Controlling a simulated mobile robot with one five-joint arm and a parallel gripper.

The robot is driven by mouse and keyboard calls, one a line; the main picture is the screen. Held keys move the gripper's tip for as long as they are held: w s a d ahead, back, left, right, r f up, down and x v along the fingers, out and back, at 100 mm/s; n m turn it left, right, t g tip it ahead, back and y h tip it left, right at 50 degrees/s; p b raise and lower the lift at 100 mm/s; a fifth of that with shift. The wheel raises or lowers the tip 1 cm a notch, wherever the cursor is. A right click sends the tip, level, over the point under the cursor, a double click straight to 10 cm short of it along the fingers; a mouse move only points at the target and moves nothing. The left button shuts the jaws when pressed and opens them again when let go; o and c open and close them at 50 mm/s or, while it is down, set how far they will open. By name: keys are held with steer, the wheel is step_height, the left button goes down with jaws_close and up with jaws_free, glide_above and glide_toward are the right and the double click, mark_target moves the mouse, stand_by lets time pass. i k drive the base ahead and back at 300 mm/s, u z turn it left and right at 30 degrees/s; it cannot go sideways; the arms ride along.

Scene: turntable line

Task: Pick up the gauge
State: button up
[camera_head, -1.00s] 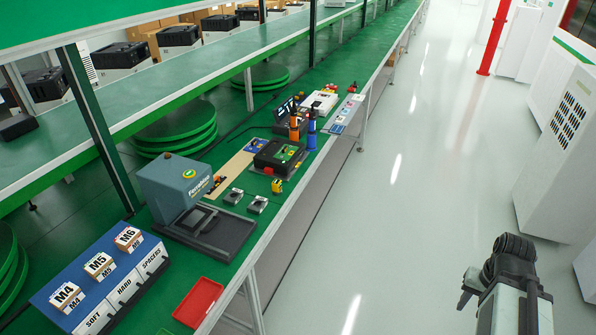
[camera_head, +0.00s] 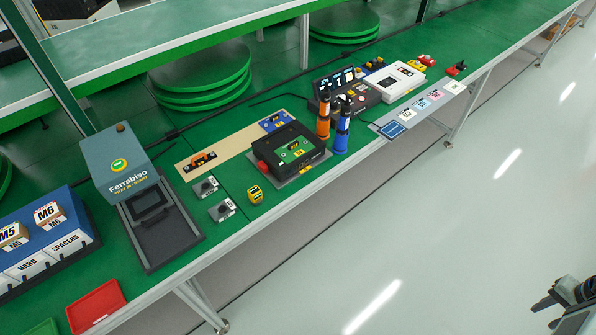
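No item here is clearly labelled a gauge. A small orange and dark tool (camera_head: 200,161) lies on a tan strip on the green bench. A small yellow device with a dark face (camera_head: 255,194) stands on the bench in front of it. I cannot tell which of them is the gauge. My gripper (camera_head: 566,292) shows only in part at the lower right edge, over the floor, well away from the bench and from both items. Nothing is seen in it, and its finger opening cannot be made out.
The green bench (camera_head: 226,247) holds a Ferrabiso press (camera_head: 119,165), two small grey blocks (camera_head: 222,210), a black fixture (camera_head: 307,150), orange (camera_head: 323,115) and blue (camera_head: 342,130) bottles, and a red tray (camera_head: 95,306). The white floor (camera_head: 470,220) on the right is clear.

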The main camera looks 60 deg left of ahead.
mark_target(255, 196)
steer(key=i, duration=1.05)
steer(key=u, duration=4.95)
steer(key=i, duration=1.05)
steer(key=z, duration=0.1)
